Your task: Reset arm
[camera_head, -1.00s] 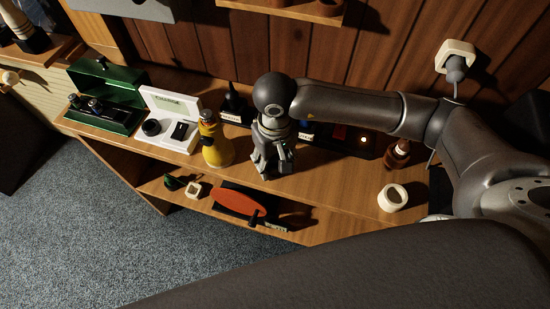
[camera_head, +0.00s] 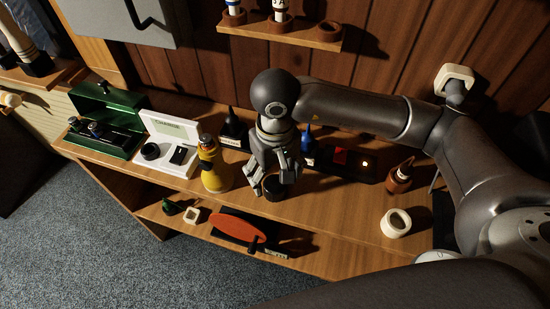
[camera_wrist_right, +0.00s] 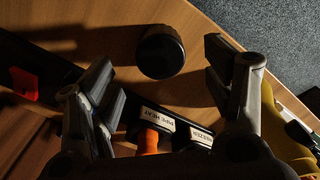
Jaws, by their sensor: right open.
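My right gripper (camera_head: 273,181) is over the wooden workbench top (camera_head: 330,208), fingers pointing down. Its fingers are spread and hold nothing. A short black cylinder (camera_head: 274,190) stands on the wood just below and between the fingertips. In the right wrist view the same black cylinder (camera_wrist_right: 160,52) sits between the two open fingers (camera_wrist_right: 160,68), with gaps on both sides. My right arm reaches in from the right. My left gripper is not in view.
A yellow bottle (camera_head: 215,172) stands close left of the gripper, then a white case (camera_head: 168,148) and a green box (camera_head: 105,122). A black holder with a blue-tipped item (camera_head: 307,140) is behind right. A brown bottle (camera_head: 399,178) and cream ring (camera_head: 396,222) stand right.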

